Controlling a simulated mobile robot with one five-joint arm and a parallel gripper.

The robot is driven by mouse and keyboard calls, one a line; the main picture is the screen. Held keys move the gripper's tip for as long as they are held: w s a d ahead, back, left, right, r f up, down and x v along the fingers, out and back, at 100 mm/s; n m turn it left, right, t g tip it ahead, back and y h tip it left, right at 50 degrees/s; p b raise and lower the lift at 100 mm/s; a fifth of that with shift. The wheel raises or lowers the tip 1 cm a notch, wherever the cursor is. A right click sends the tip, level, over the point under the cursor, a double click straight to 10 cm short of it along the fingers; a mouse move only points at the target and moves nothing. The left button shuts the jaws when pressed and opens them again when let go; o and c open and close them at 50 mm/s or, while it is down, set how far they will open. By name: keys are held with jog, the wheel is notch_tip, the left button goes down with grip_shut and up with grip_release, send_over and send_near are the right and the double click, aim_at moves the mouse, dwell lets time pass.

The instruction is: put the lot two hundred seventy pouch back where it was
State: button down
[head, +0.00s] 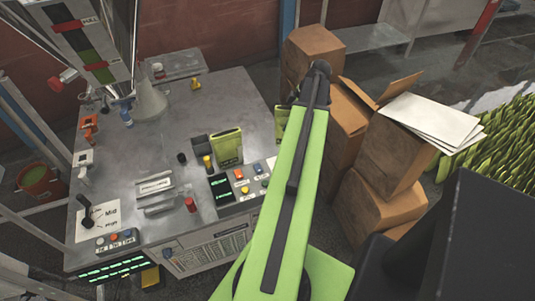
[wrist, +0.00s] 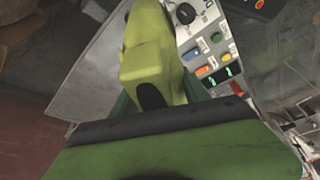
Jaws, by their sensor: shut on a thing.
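My gripper (wrist: 155,105) is shut on a yellow-green pouch (wrist: 150,50), which sticks out ahead of the jaws in the wrist view. In the head view, part of this pouch (head: 281,120) shows left of my green arm, near the machine top's right edge; the arm hides the rest of it and most of the gripper. Another green pouch (head: 227,148) stands upright on the grey machine top (head: 190,110). I cannot read a lot number on either pouch.
A control panel with a green display (head: 221,188) and coloured buttons lies at the front right of the machine top. Cardboard boxes (head: 395,155) are stacked right of my arm, with white sheets (head: 432,120) on top. A clear funnel (head: 148,100) stands at the back left.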

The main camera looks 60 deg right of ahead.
jog(key=w+d+f+m+h+b, duration=0.1)
jog(key=w+f+m, duration=0.1)
jog(key=w, duration=0.4)
jog(key=w+d+f+m+b, duration=0.1)
jog(key=w+f+b, duration=0.1)
jog(key=w, duration=0.4)
notch_tip(320, 180, down, 10)
jog(key=b, duration=1)
jog(key=shift+s+t, duration=0.2)
jog(key=shift+t, duration=0.1)
jog(key=c, duration=0.6)
grip_release()
jog(key=shift+d, duration=0.1)
jog(key=shift+o, duration=0.2)
jog(key=p+v, duration=1.1)
jog(key=v, duration=0.1)
jog(key=shift+r, duration=0.15)
